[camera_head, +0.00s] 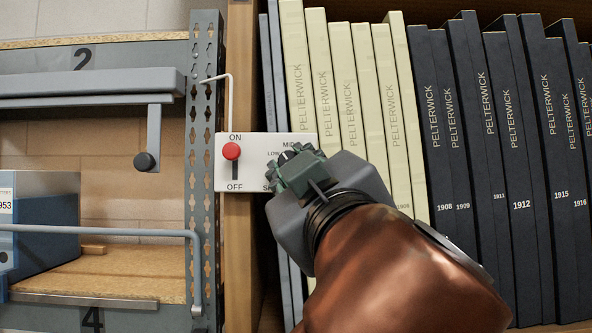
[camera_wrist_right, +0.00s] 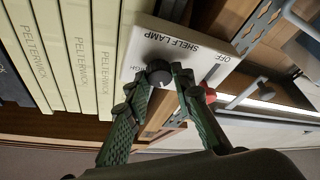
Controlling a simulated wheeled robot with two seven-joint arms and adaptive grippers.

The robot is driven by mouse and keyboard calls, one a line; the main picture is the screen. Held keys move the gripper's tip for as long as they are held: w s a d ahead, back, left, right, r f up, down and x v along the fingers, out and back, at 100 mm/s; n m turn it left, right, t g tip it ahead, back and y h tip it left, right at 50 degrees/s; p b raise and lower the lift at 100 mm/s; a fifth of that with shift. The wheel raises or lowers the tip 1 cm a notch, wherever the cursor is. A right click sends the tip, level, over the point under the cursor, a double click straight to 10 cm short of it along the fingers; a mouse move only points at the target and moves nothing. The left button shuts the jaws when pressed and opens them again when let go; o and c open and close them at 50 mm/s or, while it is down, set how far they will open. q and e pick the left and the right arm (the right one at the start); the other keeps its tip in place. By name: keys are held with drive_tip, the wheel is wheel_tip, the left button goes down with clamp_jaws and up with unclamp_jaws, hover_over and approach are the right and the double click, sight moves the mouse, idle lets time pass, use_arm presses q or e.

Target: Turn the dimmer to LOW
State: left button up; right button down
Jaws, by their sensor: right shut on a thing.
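The white switch plate (camera_head: 250,180) is fixed to the wooden upright, with a red ON/OFF slider knob (camera_head: 232,151) at the ON end. The dark round dimmer knob (camera_wrist_right: 158,73) is on the plate's right part in the head view. LOW and MID labels show beside it; my gripper covers most of the knob there. My right gripper (camera_head: 296,168) is at the plate, its green fingers shut on the dimmer knob, one on each side; they also show in the right wrist view (camera_wrist_right: 160,83). I cannot read the knob's setting clearly. My left gripper is out of view.
Cream volumes (camera_head: 342,95) and dark volumes (camera_head: 520,160) stand close right of the plate. A perforated metal post (camera_head: 204,170) and grey shelving with a black-knobbed lever (camera_head: 147,160) are on the left. A blue box (camera_head: 45,240) sits on the lower shelf.

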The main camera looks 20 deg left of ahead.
drive_tip(key=shift+d+r+n+g+y+p, duration=0.1)
drive_tip(key=shift+n+g+y+p, duration=0.3)
drive_tip(key=shift+n, duration=1.2)
drive_tip(key=shift+r+n+g+y+p, duration=0.1)
drive_tip(key=shift+n+g+p, duration=0.6)
drive_tip(key=shift+n, duration=0.9)
drive_tip(key=shift+f+n, duration=0.1)
drive_tip(key=shift+n, duration=0.2)
drive_tip(key=c, duration=1.7)
unclamp_jaws()
drive_tip(key=v, duration=1.2)
drive_tip(key=shift+d, duration=0.1)
drive_tip(key=shift+w, duration=0.1)
